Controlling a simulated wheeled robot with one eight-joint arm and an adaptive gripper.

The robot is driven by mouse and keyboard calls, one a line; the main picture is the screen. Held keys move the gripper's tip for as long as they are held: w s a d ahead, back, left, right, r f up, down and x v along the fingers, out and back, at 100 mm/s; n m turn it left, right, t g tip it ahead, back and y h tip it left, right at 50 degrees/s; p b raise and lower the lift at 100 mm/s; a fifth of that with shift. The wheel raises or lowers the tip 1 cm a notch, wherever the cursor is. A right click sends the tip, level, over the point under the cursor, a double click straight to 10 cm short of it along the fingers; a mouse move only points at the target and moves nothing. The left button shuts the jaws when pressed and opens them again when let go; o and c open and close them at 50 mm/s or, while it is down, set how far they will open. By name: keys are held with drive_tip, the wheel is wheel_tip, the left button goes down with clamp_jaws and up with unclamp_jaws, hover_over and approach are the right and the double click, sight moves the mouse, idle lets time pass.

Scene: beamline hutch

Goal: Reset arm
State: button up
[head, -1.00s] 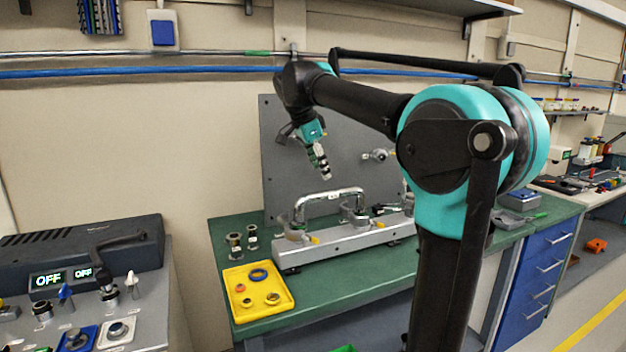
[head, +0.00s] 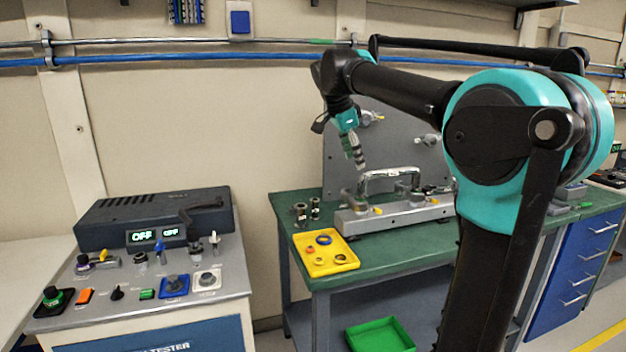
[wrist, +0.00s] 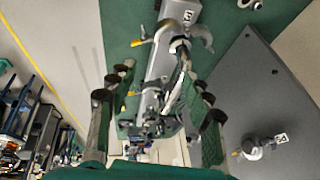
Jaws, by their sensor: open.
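My gripper (head: 358,158) hangs from my raised teal and black arm in the head view, above the green bench (head: 420,240). It points down and is open. In the wrist view its two rows of dark fingers (wrist: 158,105) stand apart with nothing held between them. The grey fixture rail (head: 395,219) with a shiny bent pipe (head: 390,172) is below it; the rail also shows between the fingers in the wrist view (wrist: 160,60). The gripper looks clear of the pipe, but the exact gap cannot be told.
A yellow tray (head: 343,268) with several rings lies on the bench's front left corner. A grey upright panel (head: 335,150) stands behind the fixture. The tester console (head: 110,290), its displays reading OFF, stands at left. A green bin (head: 380,335) is low down.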

drive_tip(key=s+d+f+n+y, duration=0.1)
drive_tip(key=s+d+f+n, duration=0.1)
drive_tip(key=s+f+n, duration=0.3)
drive_tip(key=s+d+f+n+y, duration=0.1)
drive_tip(key=s+d+f+n, duration=0.2)
drive_tip(key=s+f, duration=0.9)
drive_tip(key=s+d+f+n+y, duration=0.1)
drive_tip(key=s+d+f+n, duration=0.2)
drive_tip(key=f, duration=1.8)
drive_tip(key=s+n, duration=0.3)
drive_tip(key=s, duration=0.3)
drive_tip(key=shift+s+f+n+t+y, duration=0.15)
drive_tip(key=shift+s+n+t+y, duration=0.15)
drive_tip(key=shift+t, duration=0.1)
